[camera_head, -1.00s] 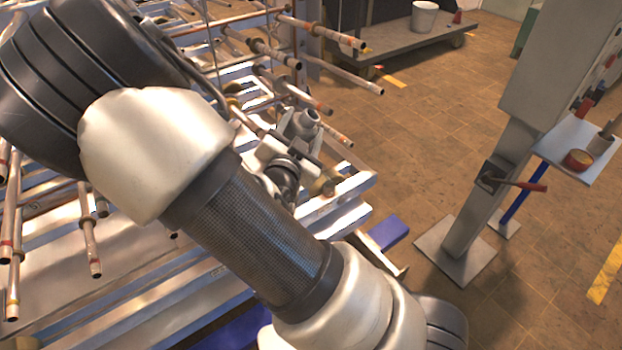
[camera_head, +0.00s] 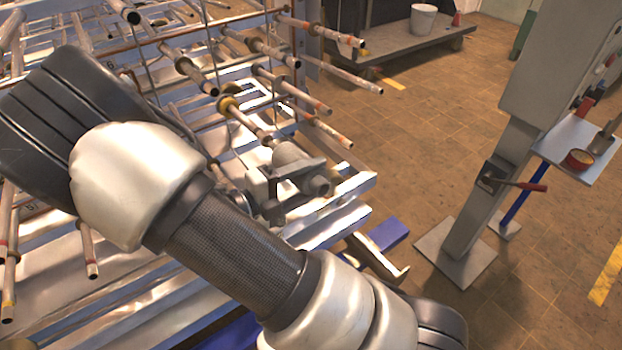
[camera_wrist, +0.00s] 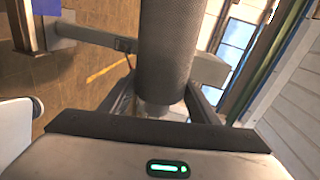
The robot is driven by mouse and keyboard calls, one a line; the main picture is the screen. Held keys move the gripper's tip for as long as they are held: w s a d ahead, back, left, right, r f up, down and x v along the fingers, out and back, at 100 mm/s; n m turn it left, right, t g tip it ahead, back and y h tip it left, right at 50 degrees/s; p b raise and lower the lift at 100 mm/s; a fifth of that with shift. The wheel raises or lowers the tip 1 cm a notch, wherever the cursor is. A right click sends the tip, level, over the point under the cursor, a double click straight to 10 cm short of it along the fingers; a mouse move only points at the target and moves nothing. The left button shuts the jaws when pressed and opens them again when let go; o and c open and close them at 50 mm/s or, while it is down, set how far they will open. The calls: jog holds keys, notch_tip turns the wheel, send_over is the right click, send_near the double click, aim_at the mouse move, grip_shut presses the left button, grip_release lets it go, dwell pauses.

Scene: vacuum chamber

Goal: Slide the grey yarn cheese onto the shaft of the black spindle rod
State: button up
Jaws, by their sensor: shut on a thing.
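The grey yarn cheese (camera_head: 291,154) is a grey cylinder held in my gripper (camera_head: 288,172) beside the rack, its axis slanting down to the right. In the wrist view the cheese (camera_wrist: 166,55) looks dark and finely woven, and stands between the two fingers (camera_wrist: 162,103). A spindle rod (camera_head: 247,122) with a yellowish collar points from the rack towards the cheese's far end. I cannot tell whether its tip is inside the cheese or only behind it. I cannot make out with certainty which rod is the black one.
Several other rods (camera_head: 325,133) stick out of the rack around the cheese, close above and to its right. Metal rails (camera_head: 345,187) run below. A grey post (camera_head: 480,190) and a small shelf (camera_head: 570,150) stand to the right, with open floor between.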

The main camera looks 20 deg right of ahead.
jog(key=shift+w+a+f+b, duration=0.1)
jog(key=shift+w+a+b, duration=0.15)
jog(key=shift+w, duration=0.4)
jog(key=shift+w+a+f+b, duration=0.1)
jog(key=shift+w+a+b, duration=0.15)
jog(key=shift+w, duration=0.4)
jog(key=shift+w+a+f+b, duration=0.15)
jog(key=shift+w+b, duration=0.1)
jog(key=shift+w, duration=0.4)
jog(key=shift+w+a+r, duration=0.15)
jog(key=shift+w+a, duration=0.1)
jog(key=shift+w, duration=0.55)
jog(key=shift+b, duration=0.7)
jog(key=shift+w+a+f+b, duration=0.1)
jog(key=shift+w+a+b, duration=0.2)
jog(key=shift+w, duration=0.5)
jog(key=shift+w+a+f+b, duration=0.1)
jog(key=shift+w+a+b, duration=0.2)
jog(key=shift+w, duration=0.5)
jog(key=shift+w+a+b, duration=0.2)
jog(key=shift+w+b, duration=0.1)
jog(key=shift+w, duration=0.5)
jog(key=shift+b, duration=0.6)
